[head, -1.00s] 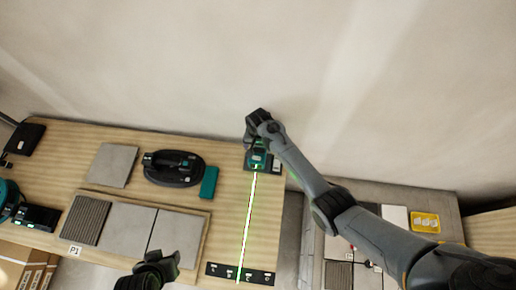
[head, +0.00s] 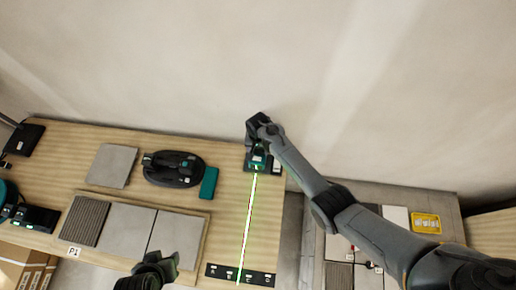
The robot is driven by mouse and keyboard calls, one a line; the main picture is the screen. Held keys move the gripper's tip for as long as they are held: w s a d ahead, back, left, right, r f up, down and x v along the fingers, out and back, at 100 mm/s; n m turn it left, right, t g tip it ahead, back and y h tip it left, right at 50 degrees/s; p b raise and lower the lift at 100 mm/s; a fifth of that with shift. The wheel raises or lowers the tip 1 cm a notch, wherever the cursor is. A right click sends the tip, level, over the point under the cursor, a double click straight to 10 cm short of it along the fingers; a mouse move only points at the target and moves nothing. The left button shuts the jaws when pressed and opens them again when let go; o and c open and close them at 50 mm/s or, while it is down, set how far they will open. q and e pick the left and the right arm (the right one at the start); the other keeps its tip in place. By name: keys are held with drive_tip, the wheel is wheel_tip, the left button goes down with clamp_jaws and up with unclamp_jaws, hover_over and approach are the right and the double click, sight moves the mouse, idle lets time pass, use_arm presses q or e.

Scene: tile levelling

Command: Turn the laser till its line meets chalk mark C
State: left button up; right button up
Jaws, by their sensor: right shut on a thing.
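The teal laser (head: 258,160) sits on a dark base at the back right of the wooden bench. My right gripper (head: 257,148) reaches it from above and is shut on it. The green laser line (head: 247,225) runs from the laser towards the front of the bench and crosses the dark mark strip (head: 254,275). It crosses among the strip's small white marks, near the middle. The letters are too small to read, so I cannot tell which mark is C. My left gripper (head: 152,272) is at the bottom, over the bench's front edge; its fingers are not clear.
A board with a ribbed tile and two grey tiles (head: 128,232) lies left of the line, labelled P1. Behind it are a loose tile (head: 112,165), a black suction lifter (head: 173,168) and a teal block (head: 209,183). A yellow box (head: 426,222) stands on the right-hand surface.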

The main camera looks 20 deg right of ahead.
drive_tip(key=shift+r+n+p, duration=0.15)
drive_tip(key=shift+n+p, duration=0.2)
drive_tip(key=shift+n, duration=0.05)
drive_tip(key=o, duration=1.1)
drive_tip(key=shift+c, duration=0.2)
